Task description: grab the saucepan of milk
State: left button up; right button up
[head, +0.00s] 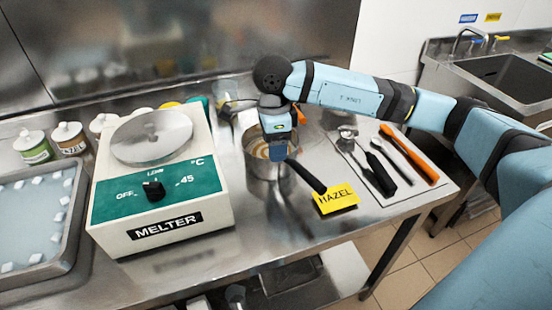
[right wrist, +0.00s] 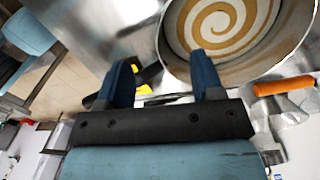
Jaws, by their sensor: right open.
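A steel saucepan (head: 262,170) stands on the steel counter, right of the melter; cream and brown swirled contents show inside. Its black handle (head: 306,176) points toward the front right. My right gripper (head: 277,152) is over the near side of the pan, pointing down. In the right wrist view the open gripper (right wrist: 165,68) has the saucepan (right wrist: 290,58) just beyond its fingertips. The black handle (right wrist: 148,76) passes partly behind one finger; I cannot tell whether they touch. My left gripper is out of view.
A white and green melter (head: 155,190) stands left of the pan. A yellow HAZEL card (head: 337,198) lies by the handle. A mat with several utensils (head: 395,160) is to the right. Several jars (head: 68,137) and an ice-filled tray (head: 75,225) are at left.

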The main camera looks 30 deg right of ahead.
jog(key=f, duration=0.5)
jog(key=shift+s+d+f, duration=0.15)
jog(key=shift+s, duration=0.25)
grip_shut()
